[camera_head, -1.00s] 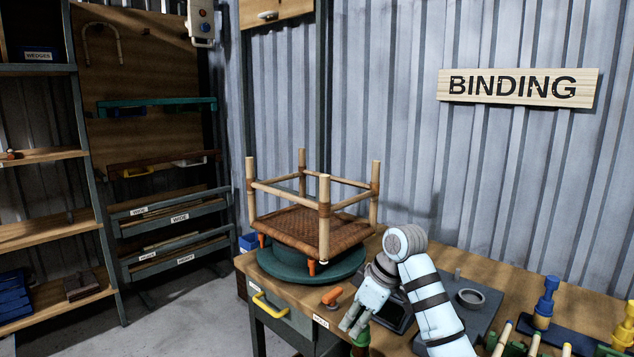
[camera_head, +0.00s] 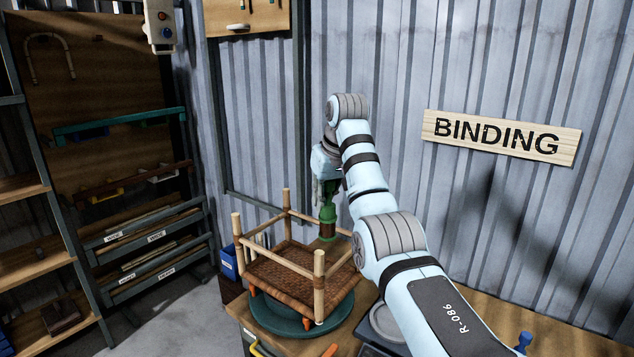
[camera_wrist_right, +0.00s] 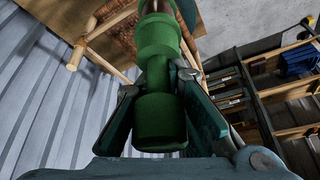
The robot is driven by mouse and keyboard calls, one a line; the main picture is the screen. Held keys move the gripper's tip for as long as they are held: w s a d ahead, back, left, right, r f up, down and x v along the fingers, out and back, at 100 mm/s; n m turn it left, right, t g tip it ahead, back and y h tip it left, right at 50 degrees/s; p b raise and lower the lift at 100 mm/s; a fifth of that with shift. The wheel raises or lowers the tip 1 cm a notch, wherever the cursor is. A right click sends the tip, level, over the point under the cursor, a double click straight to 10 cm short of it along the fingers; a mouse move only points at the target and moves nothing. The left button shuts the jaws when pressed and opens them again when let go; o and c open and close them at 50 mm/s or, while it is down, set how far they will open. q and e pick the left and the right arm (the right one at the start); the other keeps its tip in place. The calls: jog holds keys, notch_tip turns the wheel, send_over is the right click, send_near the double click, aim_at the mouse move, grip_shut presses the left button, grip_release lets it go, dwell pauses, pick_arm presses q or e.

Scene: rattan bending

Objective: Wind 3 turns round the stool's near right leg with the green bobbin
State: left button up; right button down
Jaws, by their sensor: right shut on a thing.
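The stool stands upside down with its legs up and its woven seat (camera_head: 285,272) low, on a round green turntable (camera_head: 335,312). My right gripper (camera_head: 328,188) is shut on the green bobbin (camera_head: 327,214), above the stool's far side and apart from the near leg. In the right wrist view, the bobbin (camera_wrist_right: 160,118) sits between the fingers, with the stool beyond it. My right arm hides the stool's right-hand leg. My left gripper is out of view.
The workbench (camera_head: 490,318) extends right, mostly behind my right arm. A corrugated wall (camera_head: 400,100) with a BINDING sign (camera_head: 500,137) stands behind. A blue bin (camera_head: 228,262) is left of the stool. Shelves (camera_head: 40,260) stand at the far left, with open floor between.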

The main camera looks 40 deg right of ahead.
jog(key=f+b, duration=0.4)
jog(key=f, duration=0.3)
jog(key=f+b, duration=0.5)
jog(key=f, duration=0.2)
jog(key=shift+w+d+f, duration=0.1)
jog(key=shift+w+f, duration=0.05)
jog(key=shift+w, duration=0.05)
